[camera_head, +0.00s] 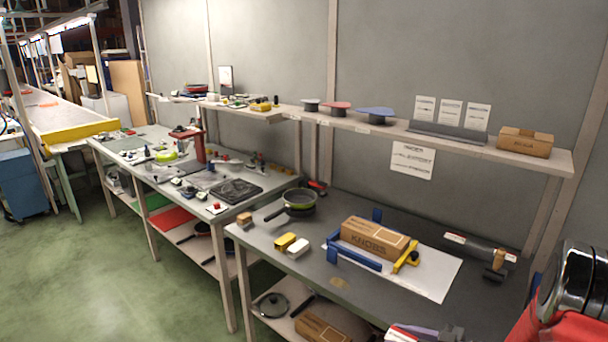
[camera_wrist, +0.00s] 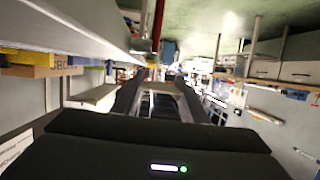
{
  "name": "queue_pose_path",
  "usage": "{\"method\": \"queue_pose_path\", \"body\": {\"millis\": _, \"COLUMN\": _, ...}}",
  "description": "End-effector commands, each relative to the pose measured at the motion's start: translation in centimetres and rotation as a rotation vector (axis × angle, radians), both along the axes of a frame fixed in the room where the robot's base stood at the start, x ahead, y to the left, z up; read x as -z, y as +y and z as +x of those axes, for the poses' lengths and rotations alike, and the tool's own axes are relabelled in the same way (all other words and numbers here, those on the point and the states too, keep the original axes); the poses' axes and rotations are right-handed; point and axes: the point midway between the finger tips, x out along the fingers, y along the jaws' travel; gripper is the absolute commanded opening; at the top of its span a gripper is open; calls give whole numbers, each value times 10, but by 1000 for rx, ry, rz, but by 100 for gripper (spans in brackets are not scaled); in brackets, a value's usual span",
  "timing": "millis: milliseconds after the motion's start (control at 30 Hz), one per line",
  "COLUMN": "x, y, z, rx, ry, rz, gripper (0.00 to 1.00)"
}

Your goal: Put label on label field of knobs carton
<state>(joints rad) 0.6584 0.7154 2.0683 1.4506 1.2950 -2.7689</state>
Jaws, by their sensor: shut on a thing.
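The brown knobs carton (camera_head: 375,238) lies on the right-hand workbench, its printed KNOBS side facing the camera. It sits between a blue bracket (camera_head: 355,260) and a yellow clamp (camera_head: 407,258) on a white sheet (camera_head: 437,275). I cannot make out its label field clearly. My gripper (camera_wrist: 160,90) shows in the wrist view, its two dark fingers pointing away from the camera, well away from the carton. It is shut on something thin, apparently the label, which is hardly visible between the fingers.
A green-rimmed pan (camera_head: 299,201), a yellow block (camera_head: 285,241) and a white block (camera_head: 299,248) stand left of the carton. A dark cylindrical tool (camera_head: 478,247) lies to its right. A shelf (camera_head: 470,146) with a small carton (camera_head: 525,142) runs above the bench.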

Motion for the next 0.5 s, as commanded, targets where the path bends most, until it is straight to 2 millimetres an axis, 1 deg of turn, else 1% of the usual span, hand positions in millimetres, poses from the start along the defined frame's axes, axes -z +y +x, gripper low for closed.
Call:
{"method": "queue_pose_path", "body": {"millis": 33, "x": 5, "y": 10, "z": 3, "rx": -10, "ry": 2, "rz": 1, "gripper": 19}}
{"method": "queue_pose_path", "body": {"millis": 100, "x": 9, "y": 18, "z": 6, "rx": -17, "ry": 2, "rz": 0, "gripper": 19}}
{"method": "queue_pose_path", "body": {"millis": 200, "x": 12, "y": 25, "z": 8, "rx": -23, "ry": 1, "rz": 0, "gripper": 19}}
{"method": "queue_pose_path", "body": {"millis": 500, "x": 13, "y": 27, "z": 9, "rx": -24, "ry": 0, "rz": 0, "gripper": 19}}
